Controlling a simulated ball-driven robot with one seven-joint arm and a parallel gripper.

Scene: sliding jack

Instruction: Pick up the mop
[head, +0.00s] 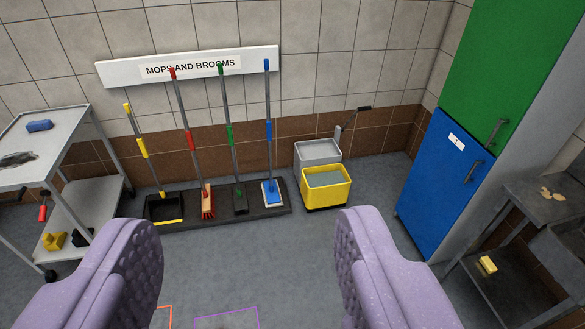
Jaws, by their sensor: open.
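The blue-handled tool (268,132) looks like the mop, with a flat blue and white head (272,192). It stands upright at the right end of a dark floor rack (222,209), its top against a white wall board labelled "MOPS AND BROOMS" (120,74). To its left stand a green-handled tool (230,135), a red-handled broom (191,140) and a yellow-handled tool with a black dustpan (142,148). My gripper (250,225) has two purple padded fingers, wide open and empty. It is in the foreground, well short of the rack and touching nothing.
A yellow bucket with a grey wringer (326,190) stands just right of the rack. A grey trolley (70,185) is at left. A green and blue cabinet (440,185) and a metal sink table (540,205) are at right. The middle floor (250,265) is clear.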

